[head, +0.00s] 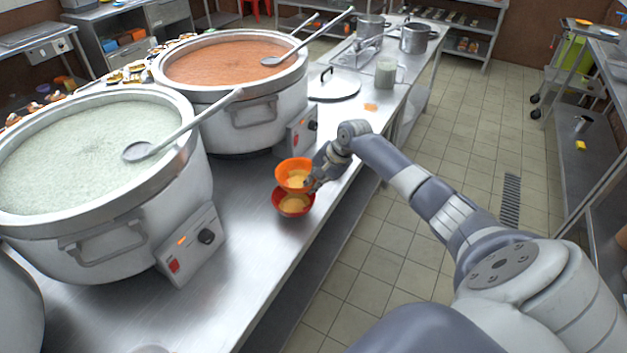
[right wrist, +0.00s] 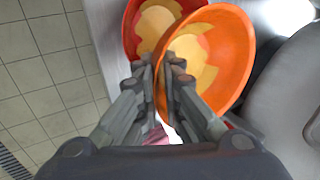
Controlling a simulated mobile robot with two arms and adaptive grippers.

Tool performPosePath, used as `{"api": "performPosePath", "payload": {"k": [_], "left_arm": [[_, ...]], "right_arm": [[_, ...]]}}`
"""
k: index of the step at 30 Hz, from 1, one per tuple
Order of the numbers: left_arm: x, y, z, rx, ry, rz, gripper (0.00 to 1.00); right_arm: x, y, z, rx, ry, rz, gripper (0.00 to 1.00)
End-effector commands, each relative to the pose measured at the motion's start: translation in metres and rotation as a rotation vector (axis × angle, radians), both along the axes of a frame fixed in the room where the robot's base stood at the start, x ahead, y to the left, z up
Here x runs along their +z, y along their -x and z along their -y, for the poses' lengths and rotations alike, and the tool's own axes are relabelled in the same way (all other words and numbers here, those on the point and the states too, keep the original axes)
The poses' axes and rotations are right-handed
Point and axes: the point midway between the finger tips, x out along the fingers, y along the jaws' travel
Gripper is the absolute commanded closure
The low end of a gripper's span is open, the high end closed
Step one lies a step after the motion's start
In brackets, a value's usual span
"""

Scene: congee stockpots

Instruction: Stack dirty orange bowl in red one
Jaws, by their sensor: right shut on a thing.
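The orange bowl (head: 294,172) has a pale yellow residue inside. My right gripper (head: 310,184) is shut on its rim at the right side and holds it tilted. The orange bowl also fills the upper middle of the right wrist view (right wrist: 212,62), with the right gripper's fingers (right wrist: 160,75) at its edge. The red bowl (head: 293,207) is on the steel counter, just in front of and partly under the orange bowl in the head view. It also holds pale residue, and the orange bowl hides part of it in the right wrist view (right wrist: 132,30). My left gripper is not seen.
Two large stockpots, one of white congee (head: 85,150) and one of orange congee (head: 235,65), stand on the steel counter (head: 245,240) left of and behind the bowls. The counter's right edge is close to the bowls.

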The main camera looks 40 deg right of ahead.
Motion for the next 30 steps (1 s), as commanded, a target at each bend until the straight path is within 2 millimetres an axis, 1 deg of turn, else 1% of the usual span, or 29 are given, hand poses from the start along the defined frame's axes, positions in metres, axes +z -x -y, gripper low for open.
{"api": "performPosePath", "payload": {"k": [7,18,22,23,24,25,30], "left_arm": [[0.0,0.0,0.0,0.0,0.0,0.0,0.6],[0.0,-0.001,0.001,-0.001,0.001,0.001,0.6],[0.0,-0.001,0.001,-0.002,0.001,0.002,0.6],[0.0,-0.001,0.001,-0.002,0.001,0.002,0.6],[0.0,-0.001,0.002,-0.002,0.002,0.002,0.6],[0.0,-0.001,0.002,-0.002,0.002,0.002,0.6],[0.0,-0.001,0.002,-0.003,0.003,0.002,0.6]], "right_arm": [[-0.001,0.0,0.0,0.0,0.0,0.001,1.0],[-0.011,0.0,0.0,0.0,0.0,0.001,1.0],[-0.012,0.0,0.0,0.0,0.0,0.001,1.0],[-0.013,0.0,0.0,0.0,0.001,0.0,0.86],[-0.013,0.0,0.0,0.0,0.001,0.0,0.77],[-0.012,0.0,0.0,0.0,0.001,0.0,0.73],[-0.012,0.0,0.0,0.0,0.001,0.0,0.73]]}}
